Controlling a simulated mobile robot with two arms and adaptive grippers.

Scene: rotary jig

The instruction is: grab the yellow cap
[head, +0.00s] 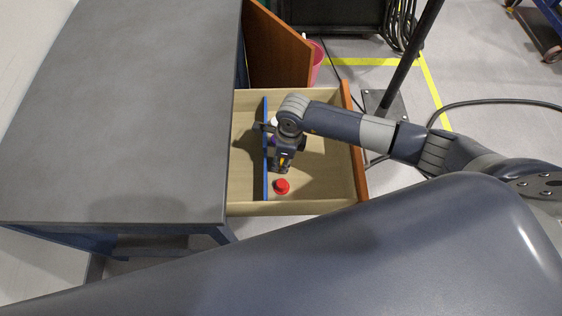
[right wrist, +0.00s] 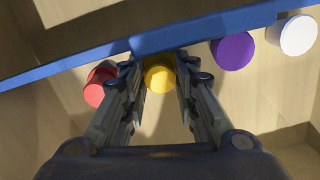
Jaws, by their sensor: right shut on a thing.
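The yellow cap (right wrist: 159,78) sits between the fingertips of my right gripper (right wrist: 160,82), close to the blue divider (right wrist: 190,35). The fingers are shut on it from both sides. In the head view my right gripper (head: 284,164) points down into the open drawer, and only a bit of yellow shows there. I cannot tell whether the cap touches the drawer floor. My left gripper is in neither view.
A red cap (head: 282,186) stands close beside my right gripper in the drawer (head: 325,180). A purple cap (right wrist: 232,52) and a white cap (right wrist: 297,35) stand on the gripper's other side. A grey worktop (head: 130,110) lies left of the drawer.

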